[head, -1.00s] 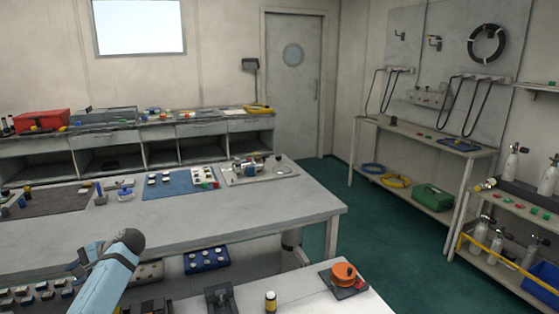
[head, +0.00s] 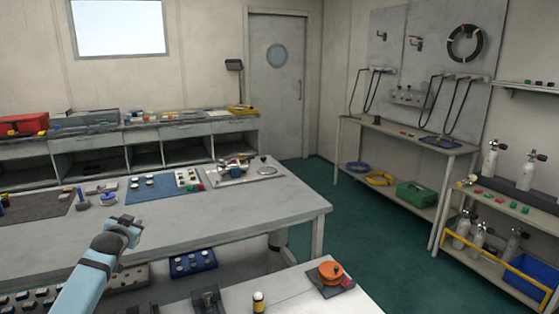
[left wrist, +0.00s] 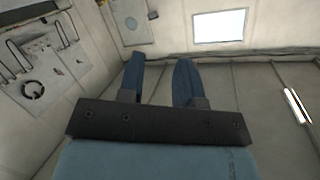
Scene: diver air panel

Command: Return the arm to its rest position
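My left gripper (left wrist: 158,62) shows in the left wrist view with its two blue fingers apart and nothing between them. It is clear of any surface, with walls and ceiling behind it. In the head view a blue link of my left arm (head: 88,272) rises from the lower left in front of the workbench (head: 255,215); the left fingers cannot be made out there. My right gripper is in neither view.
On the workbench lie a blue mat (head: 150,187) and a metal fitting on a plate (head: 245,178). An orange reel (head: 331,272) sits on a nearer surface. Shelves with gas cylinders (head: 490,160) stand at the right. Green floor (head: 345,235) is clear between.

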